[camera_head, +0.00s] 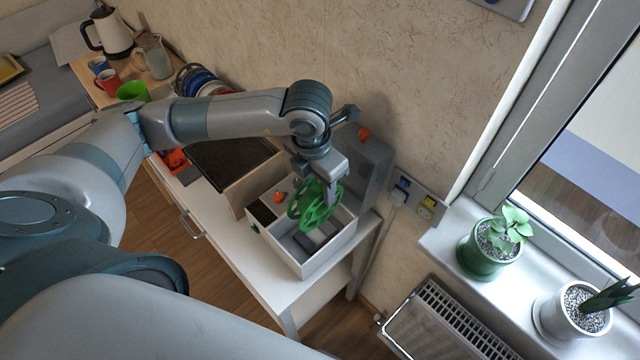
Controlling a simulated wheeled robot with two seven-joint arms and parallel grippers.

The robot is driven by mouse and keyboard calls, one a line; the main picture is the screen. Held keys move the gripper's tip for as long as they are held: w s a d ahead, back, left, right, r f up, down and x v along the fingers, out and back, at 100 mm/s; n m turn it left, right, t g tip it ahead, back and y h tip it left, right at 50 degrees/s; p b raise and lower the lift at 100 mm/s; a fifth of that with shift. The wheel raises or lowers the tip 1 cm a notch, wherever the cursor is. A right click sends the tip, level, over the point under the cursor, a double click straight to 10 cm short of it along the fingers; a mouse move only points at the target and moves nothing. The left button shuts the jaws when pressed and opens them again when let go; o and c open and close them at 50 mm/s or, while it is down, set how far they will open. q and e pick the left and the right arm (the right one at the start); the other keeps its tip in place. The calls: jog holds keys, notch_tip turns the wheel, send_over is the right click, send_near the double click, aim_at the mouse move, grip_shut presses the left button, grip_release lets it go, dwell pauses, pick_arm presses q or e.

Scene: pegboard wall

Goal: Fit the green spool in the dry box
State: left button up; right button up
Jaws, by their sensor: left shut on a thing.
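The green spool (308,207) is a spoked wheel, held tilted, close to upright. My left gripper (325,190) is shut on it and holds it over the opening of a white open-topped box, which looks like the dry box (306,268). The spool overlaps the box's inside in the picture, so I cannot tell whether it touches the walls or floor. The box stands at the near right end of the white table (235,258) and has grey inner parts. My right gripper is not in view.
An orange thing (280,197) lies at the box's back left. A grey block (368,160) stands behind the box by the wall. A dark panel (232,160) lies left of it. Potted plants (487,262) stand on the right sill, above a radiator (455,325).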

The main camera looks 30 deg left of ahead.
aim_at(320, 208)
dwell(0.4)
pick_arm(q)
jog(key=shift+f, duration=0.15)
jog(key=shift+f+b, duration=1.15)
jog(key=shift+f, duration=1.45)
jog(key=shift+f+b, duration=0.85)
jog(key=shift+f, duration=0.85)
jog(key=shift+f+b, duration=0.45)
jog(key=shift+b, duration=0.15)
jog(key=shift+b, duration=0.35)
